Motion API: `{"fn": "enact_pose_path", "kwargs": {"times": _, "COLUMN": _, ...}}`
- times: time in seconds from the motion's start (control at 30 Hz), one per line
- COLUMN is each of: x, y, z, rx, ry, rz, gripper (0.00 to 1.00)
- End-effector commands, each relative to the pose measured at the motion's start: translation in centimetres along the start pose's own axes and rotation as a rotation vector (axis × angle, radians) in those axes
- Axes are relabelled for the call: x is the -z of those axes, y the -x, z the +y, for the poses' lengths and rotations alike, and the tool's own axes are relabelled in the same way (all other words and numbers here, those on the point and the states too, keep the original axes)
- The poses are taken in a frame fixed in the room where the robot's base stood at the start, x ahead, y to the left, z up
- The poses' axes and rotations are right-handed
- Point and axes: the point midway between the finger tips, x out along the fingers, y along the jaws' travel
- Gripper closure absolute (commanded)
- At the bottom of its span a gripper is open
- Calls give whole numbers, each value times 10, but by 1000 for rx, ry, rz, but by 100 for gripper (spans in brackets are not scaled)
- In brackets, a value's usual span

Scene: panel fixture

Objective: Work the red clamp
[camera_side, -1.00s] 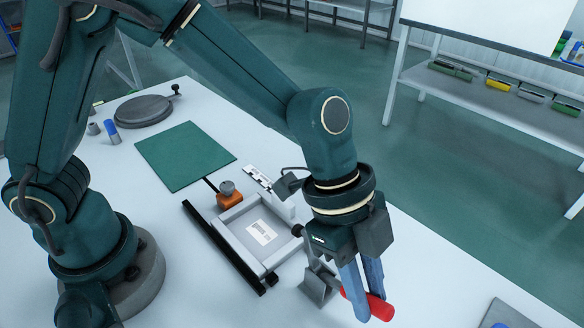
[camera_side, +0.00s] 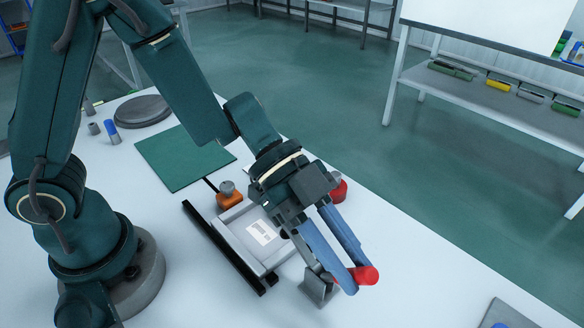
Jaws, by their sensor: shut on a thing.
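The red clamp has a grey metal base (camera_side: 317,291) on the table at the right of the fixture, and a red handle (camera_side: 368,275). My gripper (camera_side: 352,280) is shut on the red handle, with its long blue-grey fingers on either side of it. The handle's red end sticks out to the right of the fingers. My gripper leans down to the right over the clamp. It hides part of the clamp's linkage and the fixture's right side. The grey fixture tray (camera_side: 230,235) holds a panel with a white label (camera_side: 262,233).
A black rail (camera_side: 222,250) runs along the fixture's left side. An orange block with a grey knob (camera_side: 229,197) stands at its back corner. A red rounded thing (camera_side: 341,190) shows partly behind my gripper. A green mat (camera_side: 184,157) lies farther back.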

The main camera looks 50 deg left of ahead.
Motion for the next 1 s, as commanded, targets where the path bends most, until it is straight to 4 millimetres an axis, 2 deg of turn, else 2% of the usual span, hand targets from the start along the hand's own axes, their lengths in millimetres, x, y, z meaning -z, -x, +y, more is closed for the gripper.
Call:
{"fn": "enact_pose_path", "kwargs": {"times": 0.3, "x": 0, "y": 6, "z": -1, "rx": 2, "ry": -1, "rz": 80, "gripper": 100}}
{"fn": "enact_pose_path", "kwargs": {"times": 0.7, "x": 0, "y": 6, "z": -1, "rx": 0, "ry": -3, "rz": 86, "gripper": 100}}
{"fn": "enact_pose_path", "kwargs": {"times": 0.73, "x": 0, "y": 6, "z": -1, "rx": 0, "ry": -3, "rz": 86, "gripper": 72}}
{"fn": "enact_pose_path", "kwargs": {"times": 0.8, "x": 0, "y": 6, "z": 0, "rx": 0, "ry": -3, "rz": 86, "gripper": 45}}
{"fn": "enact_pose_path", "kwargs": {"times": 1.0, "x": -1, "y": 6, "z": 0, "rx": -1, "ry": -2, "rz": 84, "gripper": 45}}
